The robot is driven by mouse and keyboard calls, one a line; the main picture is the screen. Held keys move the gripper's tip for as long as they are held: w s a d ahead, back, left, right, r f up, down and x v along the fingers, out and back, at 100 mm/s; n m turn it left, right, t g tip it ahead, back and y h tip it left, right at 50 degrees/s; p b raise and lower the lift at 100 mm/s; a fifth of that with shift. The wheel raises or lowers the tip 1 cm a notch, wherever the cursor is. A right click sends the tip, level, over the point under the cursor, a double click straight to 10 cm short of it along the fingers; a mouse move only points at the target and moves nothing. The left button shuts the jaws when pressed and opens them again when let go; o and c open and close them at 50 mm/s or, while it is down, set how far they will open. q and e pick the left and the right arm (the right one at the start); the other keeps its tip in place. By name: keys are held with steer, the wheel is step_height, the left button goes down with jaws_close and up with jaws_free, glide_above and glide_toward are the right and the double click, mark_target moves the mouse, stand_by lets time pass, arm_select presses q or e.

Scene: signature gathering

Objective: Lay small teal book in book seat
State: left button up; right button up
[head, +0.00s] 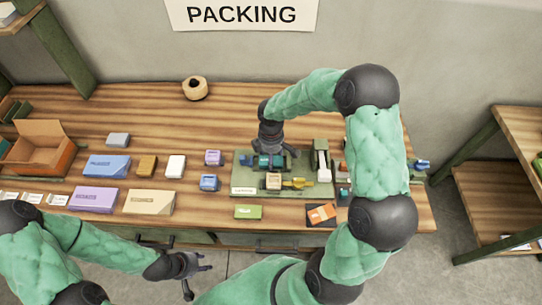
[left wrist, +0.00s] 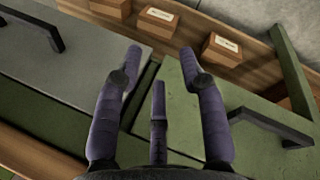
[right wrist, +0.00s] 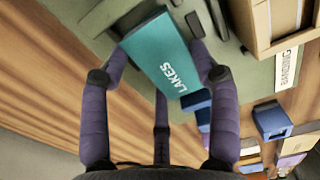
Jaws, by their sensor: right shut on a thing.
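The small teal book (right wrist: 165,58), marked LAKES, is between the fingers of my right gripper (right wrist: 157,65), which is shut on it. In the head view the right gripper (head: 271,150) is over the back part of a green board (head: 240,181), with the teal book (head: 263,161) showing under its fingers. The book seat cannot be told apart; whether the book touches the board is unclear. My left gripper (head: 188,268) hangs in front of the table, open and empty. Its spread fingers (left wrist: 160,62) show in the left wrist view.
On the board, a tan block (head: 273,181) and a yellow object (head: 298,183) lie in front of the right gripper. A green card (head: 248,211) and an orange-black box (head: 321,213) lie near the table's front edge. Several boxes stand left. Drawer handles (left wrist: 270,125) lie below the left gripper.

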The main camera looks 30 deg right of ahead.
steer(key=shift+f, duration=0.2)
steer(key=o, duration=1.1)
steer(key=shift+o, duration=0.2)
steer(key=shift+r, duration=0.55)
step_height(320, 180, up, 11)
steer(key=p, duration=0.2)
steer(key=shift+r, duration=0.2)
